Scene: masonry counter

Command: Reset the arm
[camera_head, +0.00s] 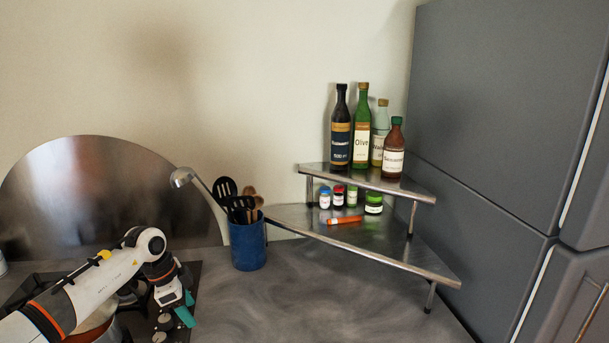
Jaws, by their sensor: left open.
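My left arm comes in from the lower left, white with orange and yellow marks. My left gripper (186,308), with teal fingers, points down over the right edge of the dark hob (189,274). It is open, and I see nothing held between its fingers. My right gripper is not in view.
A blue utensil holder (248,247) with a ladle (184,178) stands right of the gripper. A two-tier metal corner shelf (416,255) holds bottles (361,130), small jars and an orange tube (344,221). A grey cabinet (490,120) bounds the right. The front counter (300,305) is clear.

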